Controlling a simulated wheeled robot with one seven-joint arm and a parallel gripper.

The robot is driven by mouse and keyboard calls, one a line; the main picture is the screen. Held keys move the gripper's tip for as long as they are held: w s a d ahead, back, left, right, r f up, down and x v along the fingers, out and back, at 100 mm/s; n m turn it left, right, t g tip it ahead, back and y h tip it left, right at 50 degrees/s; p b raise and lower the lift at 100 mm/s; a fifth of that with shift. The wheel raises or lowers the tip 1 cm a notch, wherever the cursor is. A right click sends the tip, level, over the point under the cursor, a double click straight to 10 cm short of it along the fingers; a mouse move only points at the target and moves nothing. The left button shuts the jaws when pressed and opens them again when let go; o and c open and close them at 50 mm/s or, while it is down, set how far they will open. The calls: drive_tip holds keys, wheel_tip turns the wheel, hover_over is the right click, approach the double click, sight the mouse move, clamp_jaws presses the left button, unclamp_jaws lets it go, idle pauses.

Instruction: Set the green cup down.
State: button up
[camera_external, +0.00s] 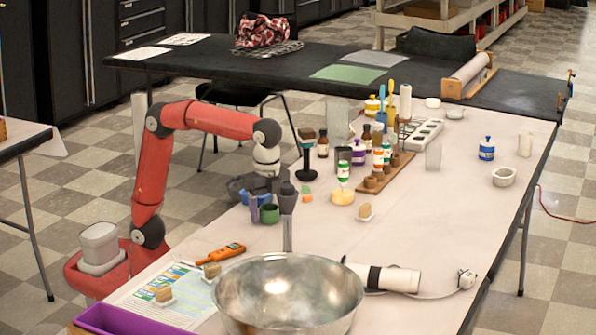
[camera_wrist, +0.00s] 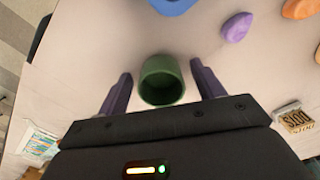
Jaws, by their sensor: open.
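The green cup (camera_external: 269,214) stands upright on the pale table (camera_external: 430,230), near its left edge. In the wrist view the green cup (camera_wrist: 161,82) lies between my two purple fingers, with a visible gap on each side and its open mouth facing the camera. My gripper (camera_wrist: 161,70) is open. In the external view my gripper (camera_external: 265,196) is low over the table at the cup, partly hidden by a dark-topped upright tool.
The dark-topped tool (camera_external: 287,198) stands just right of the cup. A large steel bowl (camera_external: 288,295) is in front. A bottle rack (camera_external: 385,172) is farther back. Table right of the cup is mostly clear.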

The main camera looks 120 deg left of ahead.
drive_tip(key=shift+f+b, duration=0.15)
drive_tip(key=shift+b, duration=0.35)
drive_tip(key=r, duration=0.2)
drive_tip(key=r+p, duration=0.1)
drive_tip(key=r, duration=0.1)
drive_tip(key=w+r+p, duration=0.1)
drive_tip(key=r, duration=0.2)
drive_tip(key=shift+a, duration=0.15)
drive_tip(key=shift+o, duration=0.4)
drive_tip(key=shift+r, duration=0.6)
drive_tip(key=shift+r, duration=0.1)
